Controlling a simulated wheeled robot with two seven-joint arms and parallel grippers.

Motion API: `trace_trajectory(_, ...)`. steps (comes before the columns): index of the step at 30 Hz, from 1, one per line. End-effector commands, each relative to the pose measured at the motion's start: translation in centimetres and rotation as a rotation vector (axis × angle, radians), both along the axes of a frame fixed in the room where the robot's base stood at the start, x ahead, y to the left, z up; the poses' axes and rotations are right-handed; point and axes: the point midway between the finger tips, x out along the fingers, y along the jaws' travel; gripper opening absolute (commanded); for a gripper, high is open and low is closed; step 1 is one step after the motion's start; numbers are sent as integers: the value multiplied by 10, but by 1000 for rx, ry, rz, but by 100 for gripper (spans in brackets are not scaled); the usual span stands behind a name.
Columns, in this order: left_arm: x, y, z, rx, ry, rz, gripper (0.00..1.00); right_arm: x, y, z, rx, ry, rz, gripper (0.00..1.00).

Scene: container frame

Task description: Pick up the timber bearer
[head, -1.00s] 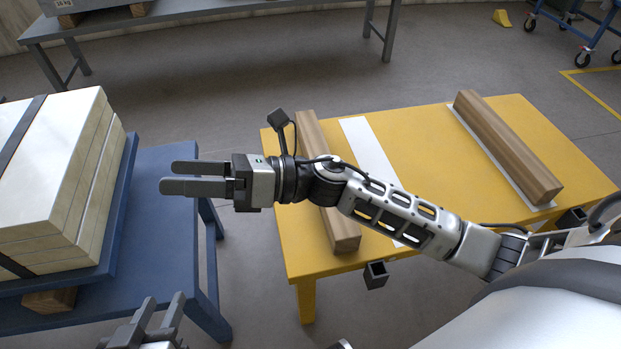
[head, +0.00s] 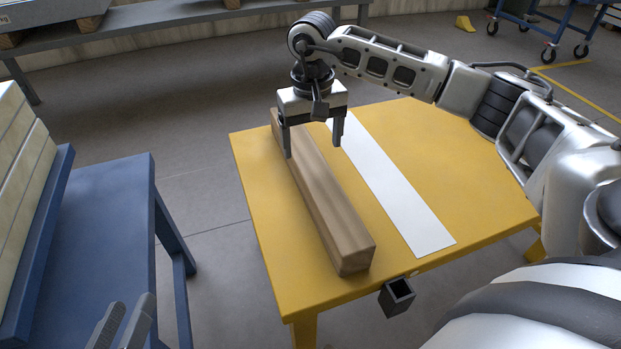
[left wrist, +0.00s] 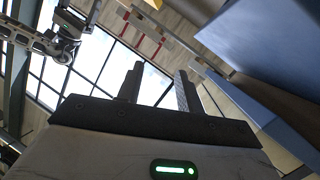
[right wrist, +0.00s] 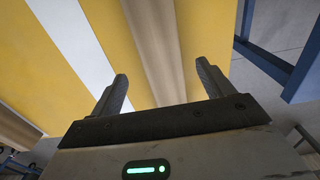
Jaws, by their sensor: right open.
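A long brown timber bearer (head: 325,205) lies on the left part of the yellow table (head: 440,150). My right gripper (head: 312,151) points down over the bearer's far half, open, with one finger toward each side of it. In the right wrist view the bearer (right wrist: 152,35) runs between the two spread fingers (right wrist: 161,70), with nothing gripped. How far the fingertips reach down beside it is hard to tell. My left gripper (head: 132,303) is at the lower left, away from the bearer. Its fingers are apart and empty in the left wrist view (left wrist: 160,70).
A white strip (head: 395,190) lies on the table right of the bearer. A second timber piece (right wrist: 15,132) shows in the right wrist view. A blue stand (head: 110,215) with pale stacked slabs (head: 22,160) is at left. A dark square bracket (head: 397,297) sticks out from the table's front edge.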

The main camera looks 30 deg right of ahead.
Motion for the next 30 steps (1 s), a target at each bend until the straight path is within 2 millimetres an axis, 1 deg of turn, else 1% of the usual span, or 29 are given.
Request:
trace_trajectory(1, 0, -1, -2, -18, -4, -1, 36, 0, 1, -15, 1, 2, 0, 80)
trace_trajectory(3, 1, -2, -1, -38, -7, -2, 36, 0, 1, -26, 1, 2, 0, 80)
trace_trajectory(6, 1, -3, 1, -59, -9, -5, 36, 0, 1, -37, 2, 0, 1, 80)
trace_trajectory(11, 1, -3, 3, -72, -12, -6, 36, 0, 1, -44, 3, -1, 1, 80)
trace_trajectory(14, 0, -4, 1, -86, -12, -8, 36, 1, 1, -52, 3, 0, 1, 80)
trace_trajectory(19, -1, -7, -4, -144, -7, -16, 36, 2, 1, -79, 3, 1, 1, 80)
trace_trajectory(21, 0, -7, 0, -164, -19, -17, 36, 2, 1, -88, 3, 1, 0, 80)
trace_trajectory(25, 3, -6, 16, -190, -61, -17, 36, 3, 1, -94, 4, -2, 0, 80)
trace_trajectory(29, 3, -6, 19, -191, -66, -18, 36, 3, 1, -93, 4, -2, 0, 80)
trace_trajectory(30, 3, -7, 19, -191, -66, -18, 36, 3, 1, -93, 4, -2, 0, 77)
